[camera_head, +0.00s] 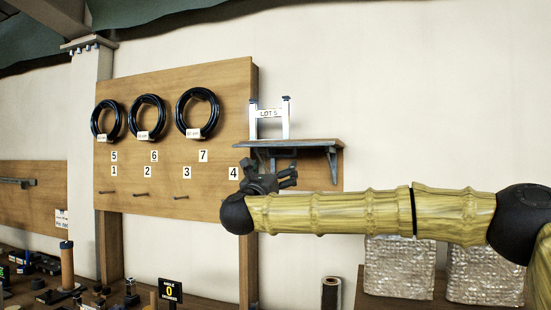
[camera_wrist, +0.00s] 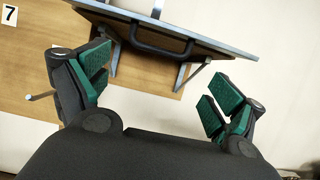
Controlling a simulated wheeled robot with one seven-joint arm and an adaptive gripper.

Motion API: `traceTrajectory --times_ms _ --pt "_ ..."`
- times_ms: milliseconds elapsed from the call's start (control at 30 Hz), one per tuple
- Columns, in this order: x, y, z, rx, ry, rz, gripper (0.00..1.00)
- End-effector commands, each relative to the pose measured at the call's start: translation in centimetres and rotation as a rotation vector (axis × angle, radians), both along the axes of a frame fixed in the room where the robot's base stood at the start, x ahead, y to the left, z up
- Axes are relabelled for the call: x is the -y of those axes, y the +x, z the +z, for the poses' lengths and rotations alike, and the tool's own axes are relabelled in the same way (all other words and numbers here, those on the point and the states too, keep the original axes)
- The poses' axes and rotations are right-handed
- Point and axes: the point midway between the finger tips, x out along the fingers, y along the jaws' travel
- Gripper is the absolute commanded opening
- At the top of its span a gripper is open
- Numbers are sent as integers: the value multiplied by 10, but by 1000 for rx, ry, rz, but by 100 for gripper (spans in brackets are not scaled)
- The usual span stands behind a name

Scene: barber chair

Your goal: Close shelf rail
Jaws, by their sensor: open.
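A small grey shelf (camera_head: 305,144) is fixed to the wooden board, with a bracket under it. In the wrist view the shelf (camera_wrist: 220,43) lies across the top, tilted in the picture. A dark, bent bar that looks like the shelf rail (camera_wrist: 150,46) runs along the shelf's near side. A white frame with a "LOT 5" label (camera_head: 269,114) stands on the shelf. My gripper (camera_head: 283,178) is just below the shelf in the head view. In the wrist view its green-padded fingers (camera_wrist: 160,84) are spread wide, with nothing between them. Whether a finger touches the rail, I cannot tell.
The wooden board (camera_head: 150,83) holds several black coils (camera_head: 197,112), number labels and pegs (camera_head: 180,197). A bench with small tools and a post (camera_head: 67,265) is at lower left. Silvery quilted packs (camera_head: 399,267) stand below my arm. The wall right of the shelf is clear.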

Motion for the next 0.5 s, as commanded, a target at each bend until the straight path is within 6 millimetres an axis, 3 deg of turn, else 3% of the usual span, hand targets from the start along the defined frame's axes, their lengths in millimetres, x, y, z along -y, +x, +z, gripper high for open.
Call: traceTrajectory --times_ms 500 --pt "21 68 32 0 1 -1 98"
